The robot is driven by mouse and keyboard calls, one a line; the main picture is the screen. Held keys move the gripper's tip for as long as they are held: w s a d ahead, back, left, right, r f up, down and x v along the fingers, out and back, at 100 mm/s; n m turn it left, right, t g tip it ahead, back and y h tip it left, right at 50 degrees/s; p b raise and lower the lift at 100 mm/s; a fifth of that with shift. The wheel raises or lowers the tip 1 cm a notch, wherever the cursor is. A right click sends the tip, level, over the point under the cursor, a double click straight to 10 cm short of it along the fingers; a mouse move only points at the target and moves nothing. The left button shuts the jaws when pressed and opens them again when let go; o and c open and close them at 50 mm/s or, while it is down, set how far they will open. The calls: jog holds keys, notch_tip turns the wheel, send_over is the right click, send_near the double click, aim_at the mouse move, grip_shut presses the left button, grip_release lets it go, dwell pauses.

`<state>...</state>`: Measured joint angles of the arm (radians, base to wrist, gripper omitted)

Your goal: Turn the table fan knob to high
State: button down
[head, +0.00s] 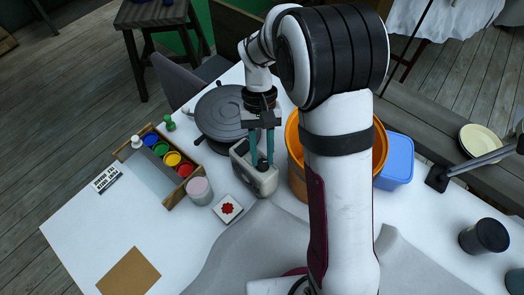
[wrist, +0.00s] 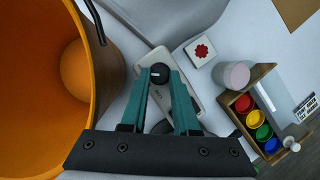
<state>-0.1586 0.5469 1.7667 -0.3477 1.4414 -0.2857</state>
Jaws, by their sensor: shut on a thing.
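The table fan (head: 219,110) lies with its round dark head on the white table, and its pale base (head: 243,170) is toward the table's middle. The dark round knob (wrist: 159,71) on the base has a light pointer mark. My gripper (head: 262,163) reaches down over the base with teal fingers. In the wrist view my gripper (wrist: 159,76) is shut on the knob, with a fingertip at either side of it. The setting labels are too small to read.
An orange bucket (wrist: 90,30) stands close beside the base. A blue container (head: 396,160) is to its right. A white tile with a red mark (head: 228,208), a pink-white jar (head: 199,190) and a wooden paint box (head: 178,200) lie left of the base. The front left table is mostly clear.

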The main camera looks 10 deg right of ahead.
dwell(0.7)
jog(key=c, duration=0.6)
grip_release()
jog(key=shift+c, duration=0.2)
jog(key=shift+r, duration=0.1)
jog(key=v, duration=1.5)
jog(key=shift+w+r, duration=0.25)
jog(key=shift+r, duration=0.05)
jog(key=s+d+r+m+t, duration=0.1)
jog(key=s+d+r+m, duration=0.15)
jog(key=s, duration=0.75)
jog(key=s+f+m+t+y, duration=0.1)
jog(key=s+f, duration=0.3)
jog(key=s, duration=0.3)
jog(key=s+f+m+t, duration=0.2)
jog(key=s+f, duration=0.2)
jog(key=s, duration=0.4)
jog(key=shift+d+y, duration=0.25)
jog(key=shift+y, duration=0.15)
